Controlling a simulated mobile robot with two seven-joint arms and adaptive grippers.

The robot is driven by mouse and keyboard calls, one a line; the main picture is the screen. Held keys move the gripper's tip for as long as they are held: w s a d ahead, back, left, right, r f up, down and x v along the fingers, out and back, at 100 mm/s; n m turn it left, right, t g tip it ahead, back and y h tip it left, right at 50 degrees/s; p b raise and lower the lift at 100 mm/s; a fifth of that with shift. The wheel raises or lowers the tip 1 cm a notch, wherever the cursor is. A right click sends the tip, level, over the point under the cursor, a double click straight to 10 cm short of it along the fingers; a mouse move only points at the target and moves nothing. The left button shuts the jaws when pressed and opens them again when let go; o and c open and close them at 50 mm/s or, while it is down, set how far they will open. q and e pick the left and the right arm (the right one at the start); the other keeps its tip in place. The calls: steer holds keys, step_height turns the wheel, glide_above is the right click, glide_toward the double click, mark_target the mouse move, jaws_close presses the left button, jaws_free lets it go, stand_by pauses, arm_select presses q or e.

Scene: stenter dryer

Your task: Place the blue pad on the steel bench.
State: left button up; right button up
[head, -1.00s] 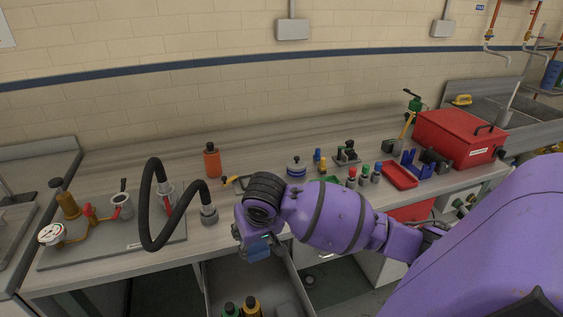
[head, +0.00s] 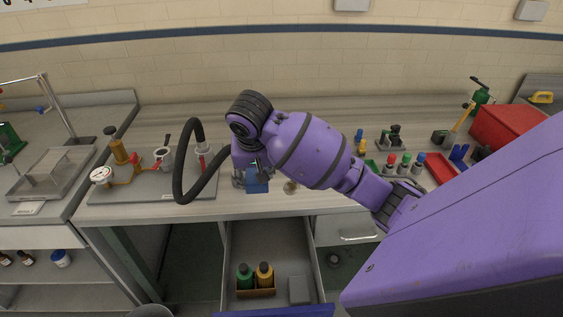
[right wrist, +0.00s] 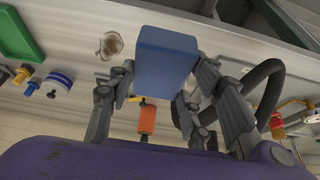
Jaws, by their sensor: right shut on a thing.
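My right gripper (head: 250,179) is shut on the blue pad (head: 257,184). I cannot tell the exact height of the pad above the bench. My left gripper is not in view.
An open drawer (head: 228,265) below holds green and orange bottles (head: 264,275). A black hose (head: 182,165) arches close left of my gripper. An orange bottle (right wrist: 147,120) and a small round beige thing (head: 290,187) are nearby.

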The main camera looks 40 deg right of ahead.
steer(key=w+d+f, duration=0.1)
steer(key=w, duration=0.1)
steer(key=w+d+f, duration=0.1)
steer(key=d, duration=0.1)
steer(key=shift+w, duration=0.35)
steer(key=w+d+f, duration=0.2)
steer(key=f, duration=0.1)
steer(key=w+d+f, duration=0.1)
steer(key=f, duration=0.1)
steer(key=shift+w+f, duration=0.15)
steer(key=shift+w, duration=0.15)
steer(key=shift+w+d+f, duration=0.3)
steer(key=shift+f, duration=0.2)
steer(key=shift+w+f, duration=0.1)
steer(key=shift+f, duration=1.45)
steer(key=shift+f, duration=0.1)
steer(key=o, duration=0.7)
steer(key=shift+c, duration=0.2)
steer(key=shift+o, duration=0.5)
